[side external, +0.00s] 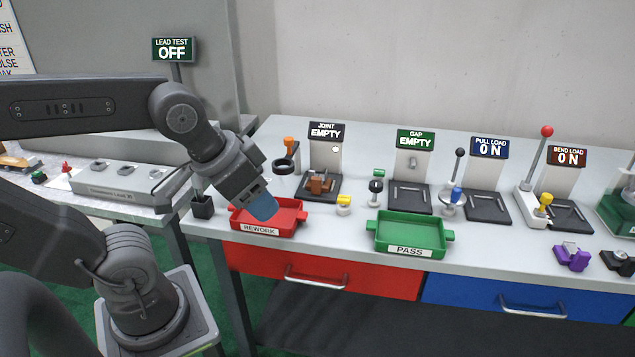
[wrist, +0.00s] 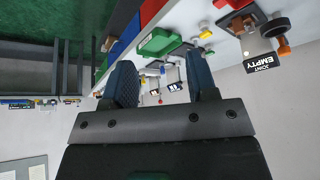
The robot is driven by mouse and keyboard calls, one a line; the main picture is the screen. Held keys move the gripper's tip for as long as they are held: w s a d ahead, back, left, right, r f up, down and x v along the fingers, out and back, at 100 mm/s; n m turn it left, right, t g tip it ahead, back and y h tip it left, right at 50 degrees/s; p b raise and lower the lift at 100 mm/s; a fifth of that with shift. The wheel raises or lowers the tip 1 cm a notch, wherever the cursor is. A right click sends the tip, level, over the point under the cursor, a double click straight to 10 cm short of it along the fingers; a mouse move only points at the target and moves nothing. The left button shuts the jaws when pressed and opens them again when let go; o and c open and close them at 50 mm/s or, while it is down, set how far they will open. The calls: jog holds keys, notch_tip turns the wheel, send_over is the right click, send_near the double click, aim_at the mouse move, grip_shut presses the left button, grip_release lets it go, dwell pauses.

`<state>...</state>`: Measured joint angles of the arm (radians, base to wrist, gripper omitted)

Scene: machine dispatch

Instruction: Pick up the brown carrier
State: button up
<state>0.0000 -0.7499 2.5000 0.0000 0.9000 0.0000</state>
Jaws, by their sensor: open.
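The brown carrier (side external: 320,183) sits on the dark plate of the JOINT station, in front of the sign reading EMPTY. My gripper (side external: 263,208) is in front of and to the left of the carrier, above the red REWORK tray, and apart from the carrier. In the wrist view my gripper (wrist: 158,78) shows two blue fingers spread apart with nothing between them.
The red REWORK tray (side external: 291,220) and green PASS tray (side external: 411,248) stand along the bench front. A yellow-topped piece (side external: 344,203) is right of the REWORK tray. A black cup (side external: 202,207) is to its left. GAP, PULL LOAD and BEND LOAD stations stand farther right.

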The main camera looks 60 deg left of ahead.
dwell(0.3)
jog(key=o, duration=0.8)
jog(key=shift+c, duration=0.2)
jog(key=w+a+r+n+g, duration=0.2)
jog(key=w+a+r, duration=0.15)
jog(key=w, duration=0.45)
jog(key=n+g, duration=0.4)
jog(key=n, duration=0.3)
send_over(318, 178)
jog(key=w+a, duration=0.2)
notch_tip(318, 178, down, 8)
jog(key=f, duration=1.3)
jog(key=shift+s+a+f, duration=0.15)
jog(key=shift+a+f, duration=0.05)
jog(key=shift+f, duration=0.05)
